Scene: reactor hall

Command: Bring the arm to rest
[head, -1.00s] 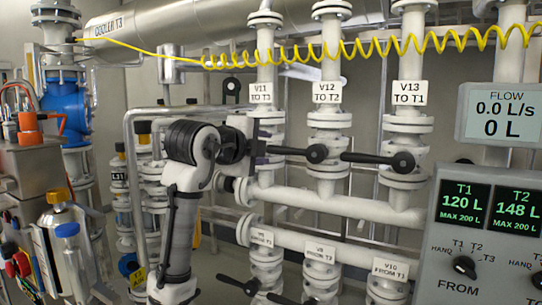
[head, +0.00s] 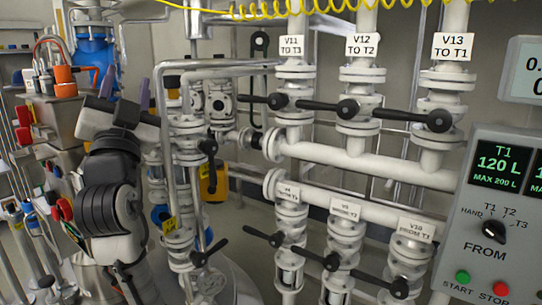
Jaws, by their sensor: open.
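My arm is folded at the left of the head view, in front of the pump and tool area. The black handles of V11 (head: 260,100), V12 (head: 325,106) and V13 (head: 410,117) all point left, roughly level. My black wrist joint hides part of the equipment behind it.
White pipes with lower valve handles (head: 312,255) fill the middle. A control panel (head: 480,220) stands at the right, showing T1 120 L, with a green START button (head: 462,277) and red STOP button (head: 501,289). A metal box with an orange fitting (head: 62,80) stands at far left.

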